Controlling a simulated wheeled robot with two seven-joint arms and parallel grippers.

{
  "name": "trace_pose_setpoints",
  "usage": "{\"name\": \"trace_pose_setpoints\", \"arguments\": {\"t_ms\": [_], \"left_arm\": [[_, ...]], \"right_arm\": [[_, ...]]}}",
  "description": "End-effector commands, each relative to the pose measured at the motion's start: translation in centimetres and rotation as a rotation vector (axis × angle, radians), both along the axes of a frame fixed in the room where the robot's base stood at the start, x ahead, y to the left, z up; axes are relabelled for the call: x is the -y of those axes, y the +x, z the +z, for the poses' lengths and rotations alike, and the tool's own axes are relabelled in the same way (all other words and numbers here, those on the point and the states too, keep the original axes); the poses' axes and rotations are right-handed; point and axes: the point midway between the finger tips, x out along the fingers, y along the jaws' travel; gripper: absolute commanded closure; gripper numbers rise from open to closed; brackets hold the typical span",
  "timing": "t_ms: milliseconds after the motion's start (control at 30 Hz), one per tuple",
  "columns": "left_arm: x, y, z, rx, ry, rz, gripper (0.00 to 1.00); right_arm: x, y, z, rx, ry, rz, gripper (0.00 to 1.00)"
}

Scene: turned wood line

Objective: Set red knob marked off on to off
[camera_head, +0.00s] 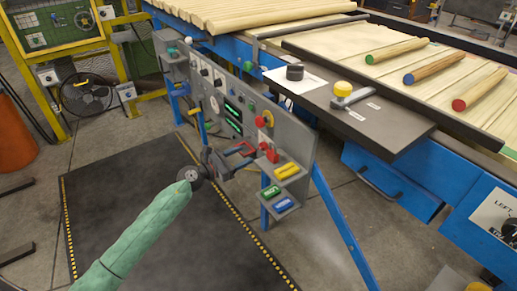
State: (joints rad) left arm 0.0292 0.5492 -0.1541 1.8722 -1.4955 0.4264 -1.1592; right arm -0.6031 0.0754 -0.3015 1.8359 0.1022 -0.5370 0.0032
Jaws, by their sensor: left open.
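A grey upright control panel (288,141) stands at the middle. On its right half is a red knob (261,121) against a yellow piece; its off and on marks are too small to read. A second red part (269,153) sits lower, close to my gripper; I cannot tell its exact shape. My left gripper (243,158), at the end of a green-sleeved arm, is open in front of the panel, below and left of the red knob. Its jaws are near the lower red part; I cannot tell if they touch it. My right gripper is not in view.
A small shelf (293,184) with yellow, green and blue blocks juts from the panel's lower right. Dark matting (130,220) covers the clear floor in front.

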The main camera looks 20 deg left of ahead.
Motion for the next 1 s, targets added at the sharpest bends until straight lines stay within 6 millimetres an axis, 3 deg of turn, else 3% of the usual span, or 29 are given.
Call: {"name": "trace_pose_setpoints", "arguments": {"t_ms": [600,1000], "left_arm": [[4.3,5.6,0.1,0.001,-0.002,0.003,0.46],[4.7,6.1,0.1,0.002,-0.001,0.003,0.46]], "right_arm": [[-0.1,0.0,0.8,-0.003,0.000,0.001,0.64],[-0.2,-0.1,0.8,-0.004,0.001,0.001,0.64]]}}
